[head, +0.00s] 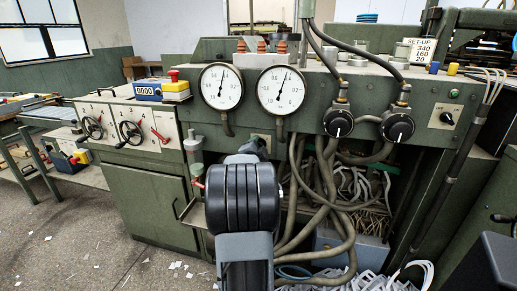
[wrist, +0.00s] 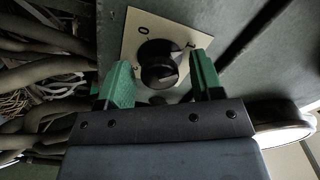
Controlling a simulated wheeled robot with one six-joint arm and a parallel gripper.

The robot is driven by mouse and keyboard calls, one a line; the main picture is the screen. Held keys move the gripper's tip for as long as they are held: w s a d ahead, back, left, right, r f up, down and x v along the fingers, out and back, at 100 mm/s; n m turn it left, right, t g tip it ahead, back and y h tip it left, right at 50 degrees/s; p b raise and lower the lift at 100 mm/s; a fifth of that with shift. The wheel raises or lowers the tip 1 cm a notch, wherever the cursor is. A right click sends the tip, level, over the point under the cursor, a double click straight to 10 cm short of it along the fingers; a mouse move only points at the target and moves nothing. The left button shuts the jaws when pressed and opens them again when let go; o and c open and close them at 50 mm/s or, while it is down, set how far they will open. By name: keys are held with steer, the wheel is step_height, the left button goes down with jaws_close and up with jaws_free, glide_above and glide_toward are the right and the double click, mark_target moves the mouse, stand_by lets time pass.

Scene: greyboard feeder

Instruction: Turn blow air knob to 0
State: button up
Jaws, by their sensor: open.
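A black rotary knob (wrist: 159,66) on a cream plate (wrist: 133,40) shows in the wrist view, with a 0 mark at the upper left of the plate and a second, unclear mark at its upper right. I cannot tell for sure which mark the knob points to. My gripper (wrist: 160,62) is open, with one green finger on each side of the knob and visible gaps between. In the head view, my gripper (head: 256,146) is mostly hidden behind my arm, in front of a small cream plate (head: 262,137) below the gauges; the knob there is hidden.
Two round gauges (head: 222,86) (head: 281,90) sit just above my gripper. Thick hoses (head: 325,180) hang to its right in the head view. Two large black dials (head: 339,122) (head: 398,127) and another knob (head: 447,117) are farther right. A green cabinet (head: 150,208) stands at left.

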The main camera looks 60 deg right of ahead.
steer(key=c, duration=0.9)
steer(key=shift+n, duration=0.3)
steer(key=shift+n+p, duration=2.35)
steer(key=shift+n, duration=6.25)
steer(key=shift+f, duration=0.1)
